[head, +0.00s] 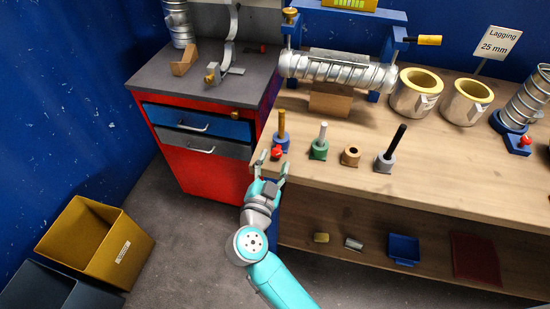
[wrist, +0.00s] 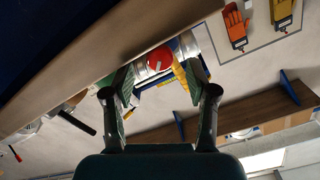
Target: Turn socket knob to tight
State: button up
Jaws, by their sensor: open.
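A red knob (head: 277,152) sits low on the front of a small blue socket (head: 282,144) near the bench's front edge. A brass-coloured post (head: 281,122) stands upright in this socket. In the wrist view the red knob (wrist: 160,58) is round, with a pale line across its face. My gripper (head: 272,166) is open just in front of the knob. In the wrist view my open gripper (wrist: 157,78) has a fingertip to either side of the knob, with visible gaps. Nothing is held. I cannot read any tight mark.
A green socket with a pale post (head: 320,145), a brown ring (head: 350,156) and a grey socket with a black post (head: 390,152) stand to the right. A spiral duct (head: 335,70) lies behind. A red cabinet (head: 205,165) stands left of the wooden bench (head: 430,190).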

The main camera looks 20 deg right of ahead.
aim_at(278, 151)
jog(key=v, duration=1)
jog(key=w+d+n, duration=0.2)
jog(key=w, duration=0.1)
jog(key=w+d+n, duration=0.2)
jog(key=w+d, duration=0.1)
jog(key=w, duration=0.1)
jog(key=w+d+n, duration=0.2)
jog(key=w, duration=0.1)
jog(key=shift+w+d, duration=0.2)
jog(key=shift+d, duration=0.05)
dwell(0.4)
grip_shut()
